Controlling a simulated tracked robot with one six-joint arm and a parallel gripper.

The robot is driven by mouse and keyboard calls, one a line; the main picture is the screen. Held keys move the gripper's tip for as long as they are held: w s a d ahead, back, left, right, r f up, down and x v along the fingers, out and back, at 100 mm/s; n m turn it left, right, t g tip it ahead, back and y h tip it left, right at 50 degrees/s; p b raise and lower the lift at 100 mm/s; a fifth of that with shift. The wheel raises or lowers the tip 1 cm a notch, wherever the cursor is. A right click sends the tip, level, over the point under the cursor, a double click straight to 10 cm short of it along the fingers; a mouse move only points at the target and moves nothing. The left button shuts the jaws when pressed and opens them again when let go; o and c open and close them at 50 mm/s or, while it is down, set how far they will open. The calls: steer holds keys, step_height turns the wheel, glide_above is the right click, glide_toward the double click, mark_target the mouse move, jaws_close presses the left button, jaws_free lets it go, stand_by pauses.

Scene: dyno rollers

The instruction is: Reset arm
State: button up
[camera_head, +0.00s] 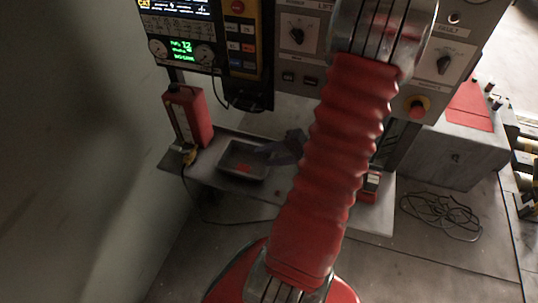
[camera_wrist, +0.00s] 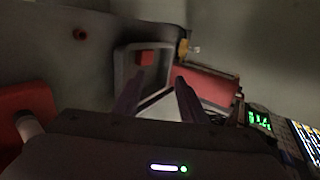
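My arm, with a red ribbed sleeve, crosses the middle of the head view in front of the control panel (camera_head: 270,60). My gripper (camera_head: 268,153) shows there only in part, as a dark shape low over the shelf, pointing left at the tray. In the wrist view its two dark fingers (camera_wrist: 157,92) stand apart with nothing seen held between them. A grey tray (camera_head: 228,171) lies on the shelf and holds a small red piece (camera_head: 244,168). The tray (camera_wrist: 122,62) and red piece (camera_wrist: 146,58) lie beyond the fingers in the wrist view.
A red box (camera_head: 200,115) stands at the shelf's (camera_head: 213,187) left end. The panel has knobs, gauges, a lit display (camera_head: 181,47) and a red button (camera_head: 417,107). A grey cabinet (camera_head: 455,150) is on the right. A coiled black cable (camera_head: 440,213) lies on the floor.

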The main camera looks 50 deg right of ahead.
stand_by(0.4)
steer(key=s+a+r+g+y, duration=0.2)
steer(key=s+a+r+g, duration=0.15)
steer(key=a+g, duration=0.5)
steer(key=w+a+r+n+t+h, duration=0.1)
steer(key=w+a+r+n+h, duration=0.1)
steer(key=a+r+n, duration=0.5)
steer(key=w+a+r+n+t+h, duration=0.1)
steer(key=a+r+n+t+h, duration=0.1)
steer(key=a+r+n, duration=0.5)
steer(key=a+r+h, duration=0.1)
steer(key=a+r, duration=0.5)
steer(key=a, duration=0.1)
steer(key=shift+w+a+r+h, duration=0.15)
steer(key=shift+w+a+h, duration=0.2)
steer(key=shift+h, duration=0.05)
steer(key=shift+t, duration=0.25)
